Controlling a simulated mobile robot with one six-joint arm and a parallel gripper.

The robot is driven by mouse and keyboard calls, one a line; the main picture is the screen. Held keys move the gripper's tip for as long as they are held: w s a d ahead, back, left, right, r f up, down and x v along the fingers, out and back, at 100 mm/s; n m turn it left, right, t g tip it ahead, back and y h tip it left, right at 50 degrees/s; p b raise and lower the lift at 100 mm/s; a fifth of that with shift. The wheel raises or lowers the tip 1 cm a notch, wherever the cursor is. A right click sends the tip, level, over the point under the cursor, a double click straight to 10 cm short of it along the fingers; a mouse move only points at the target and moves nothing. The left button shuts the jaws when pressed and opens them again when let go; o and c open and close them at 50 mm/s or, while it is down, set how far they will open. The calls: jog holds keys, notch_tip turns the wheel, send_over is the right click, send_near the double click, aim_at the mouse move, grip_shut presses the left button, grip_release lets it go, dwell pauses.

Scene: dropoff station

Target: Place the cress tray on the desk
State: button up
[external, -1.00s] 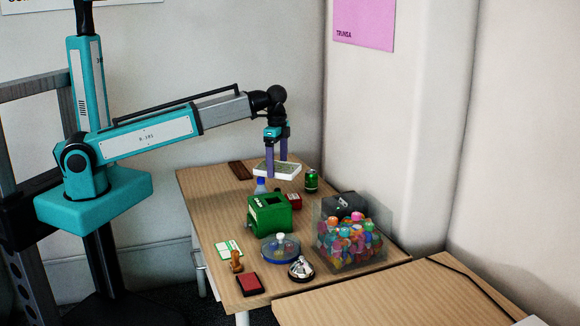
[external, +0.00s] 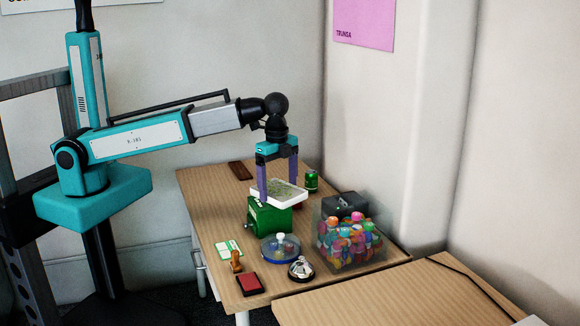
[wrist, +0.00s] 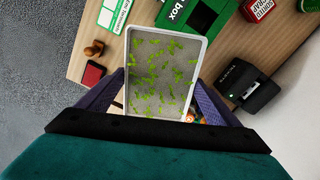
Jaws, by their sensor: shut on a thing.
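The cress tray (external: 284,189) is a white shallow tray with green sprouts on a grey bed. My gripper (external: 278,192) is shut on it, with one purple finger at each side. The tray is in the air above the wooden desk (external: 213,207), over or close to the green box (external: 268,222) in the external view. In the wrist view the cress tray (wrist: 160,75) fills the middle between the fingers and hides part of the desk.
The desk also holds a tub of colourful figures (external: 345,243), a black device (external: 342,205), a green can (external: 311,180), a blue-based dome (external: 280,250), a bell (external: 300,269), a red pad (external: 249,284), a stamp (external: 236,262) and a card (external: 229,248). The desk's left rear is mostly bare.

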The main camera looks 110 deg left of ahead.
jog(key=w+d+f+m+b, duration=0.1)
jog(key=w+d+f+b, duration=0.1)
jog(key=d, duration=0.7)
jog(key=w+d+f+m+b, duration=0.2)
jog(key=w+d+f, duration=0.3)
jog(key=d, duration=0.3)
jog(key=w+d+f+m+b, duration=0.1)
jog(key=w+d+f, duration=0.3)
jog(key=d, duration=0.5)
jog(key=shift+d+f+b, duration=0.3)
jog(key=shift+f+b, duration=0.15)
jog(key=shift+f, duration=0.45)
jog(key=p, duration=0.3)
send_over(331, 323)
jog(key=shift+f, duration=0.7)
jog(key=shift+w, duration=0.1)
jog(key=shift+f, duration=0.1)
jog(key=shift+f, duration=1.7)
jog(key=shift+f, duration=0.1)
